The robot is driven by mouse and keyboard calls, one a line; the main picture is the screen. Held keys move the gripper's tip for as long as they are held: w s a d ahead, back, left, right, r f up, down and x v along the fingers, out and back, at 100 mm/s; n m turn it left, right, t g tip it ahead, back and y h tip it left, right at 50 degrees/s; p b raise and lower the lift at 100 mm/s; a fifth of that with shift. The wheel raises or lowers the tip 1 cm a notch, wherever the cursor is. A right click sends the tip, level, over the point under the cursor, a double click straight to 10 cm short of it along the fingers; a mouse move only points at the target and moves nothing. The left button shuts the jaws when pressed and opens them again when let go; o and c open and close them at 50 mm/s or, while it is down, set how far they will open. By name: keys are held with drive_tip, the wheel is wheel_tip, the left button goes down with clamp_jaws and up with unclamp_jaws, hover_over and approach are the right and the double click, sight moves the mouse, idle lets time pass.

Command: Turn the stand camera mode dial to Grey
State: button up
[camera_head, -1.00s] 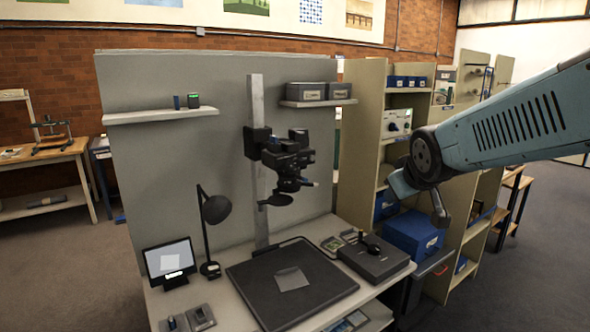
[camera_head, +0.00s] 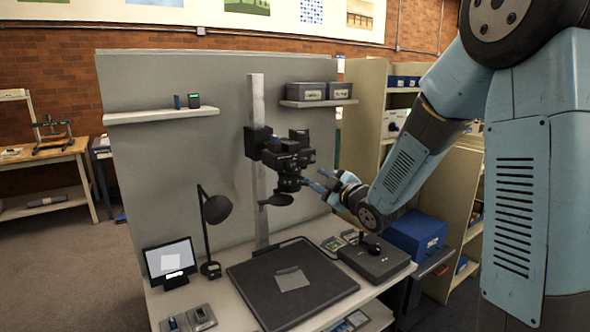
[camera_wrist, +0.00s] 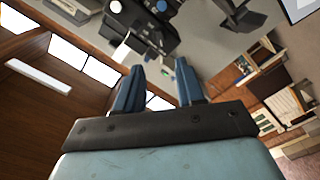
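The stand camera (camera_head: 286,155) is a black unit on a pale upright column, above a dark baseboard. It also shows upside down at the top of the wrist view (camera_wrist: 143,32). Small round knobs show on it there, but I cannot tell which is the mode dial or read its setting. My gripper (camera_head: 322,180) is just right of the camera's lower part, with its blue fingers pointing left toward it. In the wrist view my gripper (camera_wrist: 160,82) has its two blue fingers apart with nothing between them. I cannot tell whether a fingertip touches the camera.
The dark baseboard (camera_head: 254,295) bears a pale sheet. A black lamp (camera_head: 214,209) and a small monitor (camera_head: 168,257) stand left. A dark control box (camera_head: 374,260) and a blue box (camera_head: 416,232) are right, below my arm. A shelf with grey boxes (camera_head: 306,91) hangs above.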

sight(294, 167)
drive_tip(key=x, duration=1.3)
drive_tip(key=shift+w+a, duration=0.25)
drive_tip(key=shift+w, duration=0.1)
drive_tip(key=shift+c, duration=0.4)
